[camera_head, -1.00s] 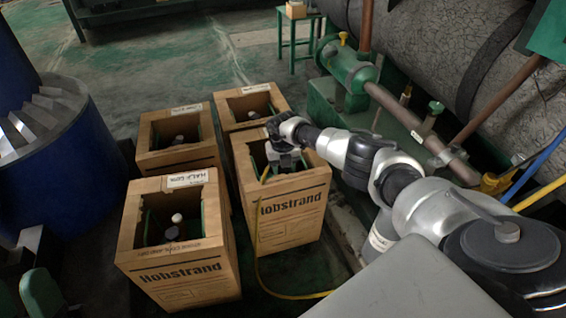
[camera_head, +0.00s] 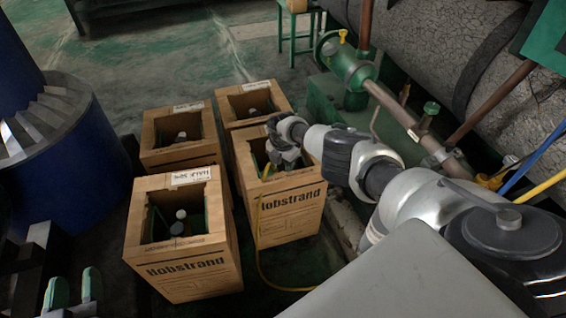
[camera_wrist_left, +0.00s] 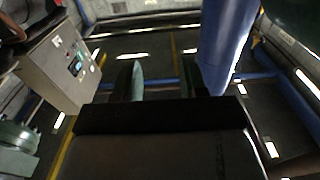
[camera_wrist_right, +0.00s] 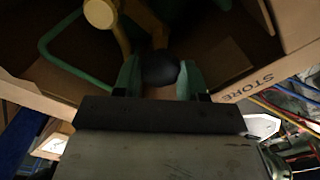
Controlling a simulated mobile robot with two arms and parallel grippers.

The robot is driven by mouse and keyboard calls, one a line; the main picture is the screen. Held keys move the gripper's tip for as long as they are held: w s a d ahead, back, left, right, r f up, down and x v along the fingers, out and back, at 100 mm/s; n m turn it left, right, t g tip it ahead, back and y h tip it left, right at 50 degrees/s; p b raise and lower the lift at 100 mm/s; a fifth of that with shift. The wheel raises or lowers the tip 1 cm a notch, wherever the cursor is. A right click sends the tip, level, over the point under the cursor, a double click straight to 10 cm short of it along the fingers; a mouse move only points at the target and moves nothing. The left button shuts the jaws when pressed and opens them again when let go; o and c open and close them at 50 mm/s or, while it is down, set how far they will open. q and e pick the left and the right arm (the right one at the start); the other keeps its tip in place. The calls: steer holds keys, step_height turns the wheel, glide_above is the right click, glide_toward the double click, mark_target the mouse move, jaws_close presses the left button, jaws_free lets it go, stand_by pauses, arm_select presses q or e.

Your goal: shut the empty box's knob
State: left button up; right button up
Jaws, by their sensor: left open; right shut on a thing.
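The box with the yellow hose (camera_head: 290,213) is the front right of the cardboard boxes, its top open. My right gripper (camera_head: 280,166) reaches down into its opening. In the right wrist view, my right gripper (camera_wrist_right: 160,78) is shut on a round dark knob (camera_wrist_right: 160,67) between its green fingers. A yellow fitting (camera_wrist_right: 101,13) and a green bar show beside it in the box. In the head view the knob is hidden by the gripper. I cannot read which box is marked empty. My left gripper (camera_head: 72,292) is open and empty, low at the left, away from the boxes.
A front left box (camera_head: 190,268) with a HALF label and two boxes behind (camera_head: 178,157) (camera_head: 236,126) stand close by. A yellow hose (camera_head: 262,268) runs along the floor. A blue drum (camera_head: 60,170) stands left; green pipework (camera_head: 345,62) is behind right.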

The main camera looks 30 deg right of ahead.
arm_select(q)
steer(key=shift+a+f+g, duration=0.1)
steer(key=shift+f+g, duration=0.25)
steer(key=shift+g, duration=0.05)
arm_select(e)
steer(key=shift+m, duration=0.4)
steer(key=o, duration=0.6)
steer(key=shift+o, duration=0.2)
arm_select(q)
steer(key=shift+f, duration=0.15)
